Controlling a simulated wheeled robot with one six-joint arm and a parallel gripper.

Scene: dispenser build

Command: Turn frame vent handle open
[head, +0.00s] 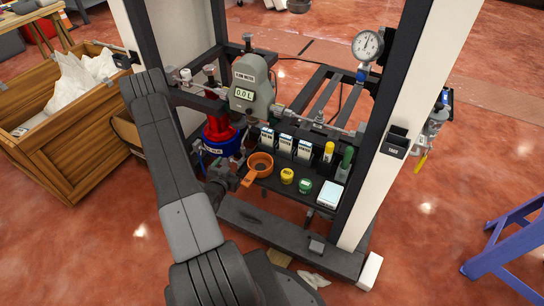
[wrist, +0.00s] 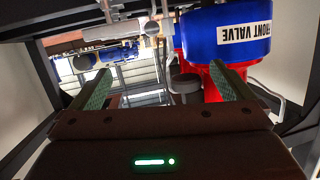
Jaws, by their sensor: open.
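My gripper (head: 226,178) is low inside the frame, just left of the orange pan. In the wrist view my gripper (wrist: 160,82) is open, with green-padded fingers apart. A grey cylindrical knob (wrist: 184,84) shows between the fingers, nearer the right one; I cannot tell whether they touch it. The red and blue valve body (wrist: 228,35), labelled FRONT VALVE upside down, is behind the right finger. The same valve (head: 221,140) stands behind my gripper in the head view. No handle is readably marked as frame vent. A yellow lever (head: 421,163) hangs outside the right post.
An orange pan (head: 260,166) sits close to my gripper's right. Several cartons, a yellow cap (head: 287,176) and a green cap (head: 304,187) stand on the dark shelf. The flow meter (head: 248,84) is above. A wooden crate (head: 75,150) stands left and a purple stand (head: 510,235) right.

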